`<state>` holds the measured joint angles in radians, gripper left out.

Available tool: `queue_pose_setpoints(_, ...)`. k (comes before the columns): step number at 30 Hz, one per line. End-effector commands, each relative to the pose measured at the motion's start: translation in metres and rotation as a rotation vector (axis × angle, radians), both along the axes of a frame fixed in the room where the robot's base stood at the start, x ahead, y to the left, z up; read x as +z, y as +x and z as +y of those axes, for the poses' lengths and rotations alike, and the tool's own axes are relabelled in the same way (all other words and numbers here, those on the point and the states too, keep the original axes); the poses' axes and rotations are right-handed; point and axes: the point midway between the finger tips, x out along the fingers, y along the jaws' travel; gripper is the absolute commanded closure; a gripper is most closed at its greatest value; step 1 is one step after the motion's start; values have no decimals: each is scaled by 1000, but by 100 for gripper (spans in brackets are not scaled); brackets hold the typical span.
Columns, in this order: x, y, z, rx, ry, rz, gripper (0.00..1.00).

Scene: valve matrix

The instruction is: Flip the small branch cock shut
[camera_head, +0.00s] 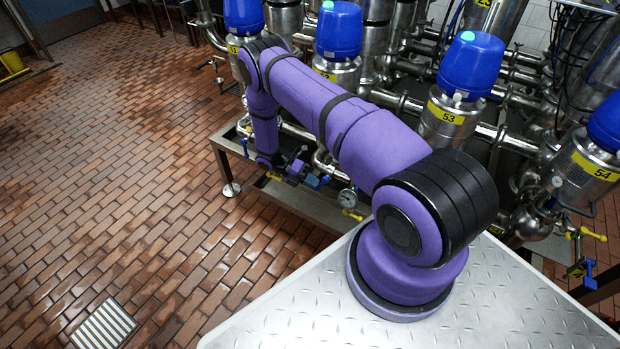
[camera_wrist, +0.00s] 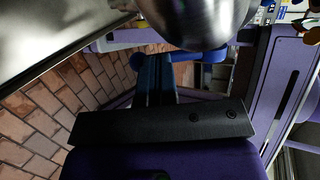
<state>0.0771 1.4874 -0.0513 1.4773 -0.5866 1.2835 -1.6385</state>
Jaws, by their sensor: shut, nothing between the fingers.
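My gripper (camera_head: 316,181) is low in front of the pipework in the head view, just left of a round pressure gauge. In the wrist view its blue fingers (camera_wrist: 153,78) lie together with nothing between them. A rounded shiny metal part (camera_wrist: 200,18) fills the top of that view, close to the fingertips; I cannot tell whether they touch. The small branch cock is not clearly identifiable. Small yellow handles show near the gripper in the head view, one left of it (camera_head: 274,177) and one below the gauge (camera_head: 352,215). My arm hides part of the pipework.
Steel valves with blue caps, including those labelled 53 (camera_head: 447,113) and 54 (camera_head: 592,168), stand behind my arm. The pressure gauge (camera_head: 347,198) is right of my gripper. A steel frame edge (camera_head: 285,207) runs below. The tiled floor (camera_head: 130,190) at left is clear.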

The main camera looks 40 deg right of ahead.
Motion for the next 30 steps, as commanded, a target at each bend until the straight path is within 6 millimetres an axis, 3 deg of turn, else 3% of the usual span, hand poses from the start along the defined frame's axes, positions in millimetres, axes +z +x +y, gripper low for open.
queue_pose_setpoints(7, -11, -9, -3, 0, -71, 197, 100)
queue_pose_setpoints(30, -18, -22, -8, -1, -68, 188, 100)
